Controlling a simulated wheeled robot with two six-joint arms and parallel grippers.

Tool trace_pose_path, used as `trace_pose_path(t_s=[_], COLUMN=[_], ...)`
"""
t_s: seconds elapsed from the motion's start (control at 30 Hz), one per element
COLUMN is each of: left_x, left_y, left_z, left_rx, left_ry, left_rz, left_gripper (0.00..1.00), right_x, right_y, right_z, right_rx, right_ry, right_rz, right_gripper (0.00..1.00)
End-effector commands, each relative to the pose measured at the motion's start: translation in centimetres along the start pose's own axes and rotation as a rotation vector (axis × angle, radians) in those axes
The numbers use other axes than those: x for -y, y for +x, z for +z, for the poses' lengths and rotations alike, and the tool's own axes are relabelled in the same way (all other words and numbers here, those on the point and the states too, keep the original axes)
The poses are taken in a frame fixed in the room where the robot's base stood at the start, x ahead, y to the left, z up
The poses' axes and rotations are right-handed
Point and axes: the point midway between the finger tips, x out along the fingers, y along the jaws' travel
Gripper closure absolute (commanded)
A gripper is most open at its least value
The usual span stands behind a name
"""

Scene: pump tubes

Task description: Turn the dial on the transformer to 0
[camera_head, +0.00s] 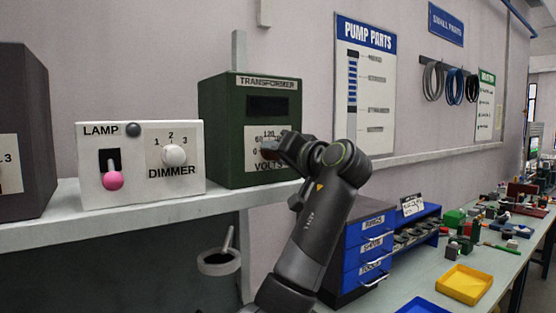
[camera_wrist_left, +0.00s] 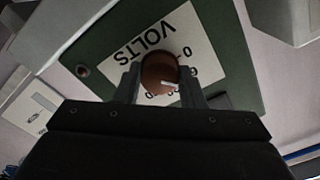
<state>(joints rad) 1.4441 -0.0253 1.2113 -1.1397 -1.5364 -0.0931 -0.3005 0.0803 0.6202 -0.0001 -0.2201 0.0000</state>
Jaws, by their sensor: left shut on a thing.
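The dark green transformer (camera_head: 222,130) stands on the shelf, with a dark window and a white VOLTS label on its front. Its round red-brown dial (camera_wrist_left: 158,74) shows in the left wrist view, where the label appears upside down. The dial's white mark points right in that view, near the 60; its exact setting is hard to read. My left gripper (camera_head: 276,149) is at the transformer's front in the head view. Its fingers are shut on the dial, one on each side. In the head view the gripper covers most of the dial and part of the scale. My right gripper is out of view.
A white lamp box (camera_head: 125,190) with a pink-tipped lever and a dimmer knob stands left of the transformer. A dark box (camera_head: 25,110) is at the far left. Blue drawers (camera_head: 367,250) and a cluttered bench are at the right, beyond my arm.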

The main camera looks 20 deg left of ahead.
Motion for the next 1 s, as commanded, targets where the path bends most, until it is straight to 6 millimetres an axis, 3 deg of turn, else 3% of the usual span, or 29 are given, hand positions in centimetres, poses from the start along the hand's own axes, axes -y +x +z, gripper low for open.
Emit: trace_pose_path(t_s=[0.6, 1.0], left_x=[-0.5, -0.6], left_y=[0.0, 0.0], left_z=[0.2, 0.1], left_rx=[0.006, 0.008], left_ry=[-0.568, -0.815], left_rz=[0.002, 0.002], left_gripper=[0.87, 0.87], right_x=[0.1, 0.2], right_y=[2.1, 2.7], right_z=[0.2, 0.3], right_rx=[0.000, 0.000], right_ry=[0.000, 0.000], right_rz=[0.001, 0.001], right_gripper=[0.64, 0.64])
